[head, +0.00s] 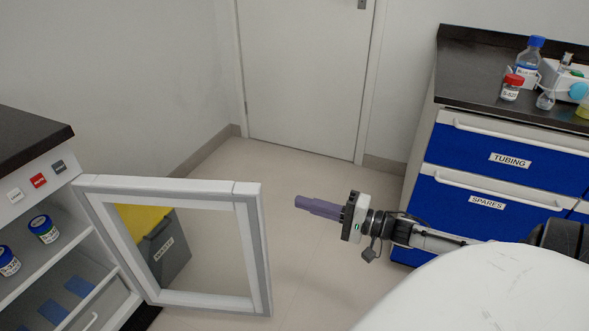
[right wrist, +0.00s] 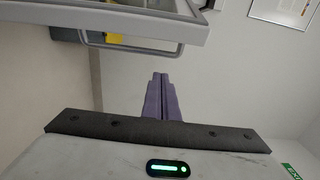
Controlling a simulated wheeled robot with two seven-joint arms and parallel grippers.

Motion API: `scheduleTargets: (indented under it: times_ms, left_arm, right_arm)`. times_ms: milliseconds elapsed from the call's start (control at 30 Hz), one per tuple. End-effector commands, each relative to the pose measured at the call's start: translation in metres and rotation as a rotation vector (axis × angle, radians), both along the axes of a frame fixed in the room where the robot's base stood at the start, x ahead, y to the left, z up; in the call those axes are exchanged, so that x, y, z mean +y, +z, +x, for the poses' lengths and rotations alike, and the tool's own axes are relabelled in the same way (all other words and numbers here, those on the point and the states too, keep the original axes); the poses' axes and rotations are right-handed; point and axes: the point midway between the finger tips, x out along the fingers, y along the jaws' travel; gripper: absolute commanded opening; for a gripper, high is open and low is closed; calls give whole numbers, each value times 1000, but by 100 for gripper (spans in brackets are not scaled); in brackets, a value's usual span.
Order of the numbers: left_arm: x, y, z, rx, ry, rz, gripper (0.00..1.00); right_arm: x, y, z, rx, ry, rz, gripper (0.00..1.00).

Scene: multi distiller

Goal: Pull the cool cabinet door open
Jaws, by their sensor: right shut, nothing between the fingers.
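The cool cabinet stands at the left in the head view, with its white-framed glass door (head: 257,250) swung out wide from the front. My left gripper is not in view.
A grey waste bin (head: 175,252) with a yellow lid stands behind the door glass. A blue drawer cabinet (head: 500,158) with bottles on its dark top stands at the right. A white room door (head: 305,75) is at the back. The floor between is clear.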

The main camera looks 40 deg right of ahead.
Motion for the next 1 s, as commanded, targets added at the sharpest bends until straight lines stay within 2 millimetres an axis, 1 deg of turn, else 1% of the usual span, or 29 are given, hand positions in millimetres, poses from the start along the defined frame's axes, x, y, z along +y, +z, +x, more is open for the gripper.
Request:
scheduleTargets:
  times_ms: [33,200,500,600,733,867,1000]
  left_arm:
    - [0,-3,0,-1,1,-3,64]
    - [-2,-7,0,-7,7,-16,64]
    - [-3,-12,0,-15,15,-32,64]
    - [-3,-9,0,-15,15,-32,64]
    - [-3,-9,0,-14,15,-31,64]
    - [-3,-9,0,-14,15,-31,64]
    - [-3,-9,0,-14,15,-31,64]
  right_arm:
    - [4,-1,9,-4,0,0,0]
    - [17,-2,40,-5,-1,0,0]
    - [35,-2,82,-4,-1,-1,0]
    - [45,-2,71,3,1,2,0]
    - [55,-2,61,3,0,2,0]
    - [62,-1,55,1,0,0,0]
    - [64,-1,53,2,-2,-1,0]
